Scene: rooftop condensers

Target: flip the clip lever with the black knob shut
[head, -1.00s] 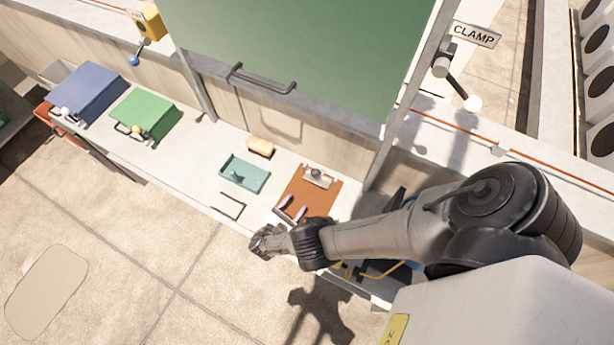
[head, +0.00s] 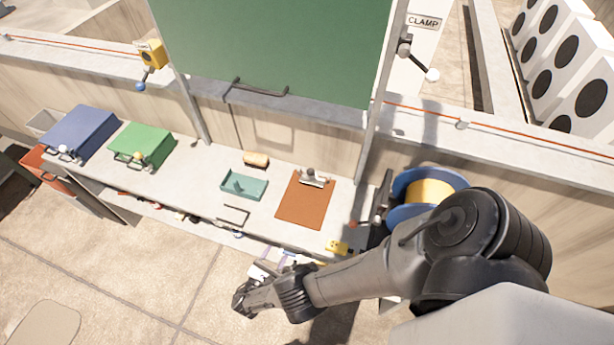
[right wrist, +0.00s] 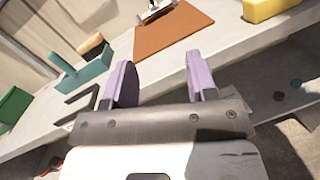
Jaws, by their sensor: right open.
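An orange-brown clipboard (head: 303,207) lies on the pale bench. At its far edge is a metal clip (head: 315,181) with a small dark knob (head: 310,171). Whether its lever is up or down is too small to tell. The right wrist view shows the clipboard (right wrist: 172,34) ahead of the fingers, with the clip (right wrist: 154,10) partly cut off at the top edge. My right gripper (head: 276,264) is at the bench's front edge, apart from the clipboard. Its lavender fingers (right wrist: 160,82) are spread with nothing between them. My left gripper is not in view.
Green (head: 146,143) and blue (head: 80,133) boxes stand farther left. A red-knobbed lever (head: 354,223) and a cable reel (head: 430,190) are at right.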

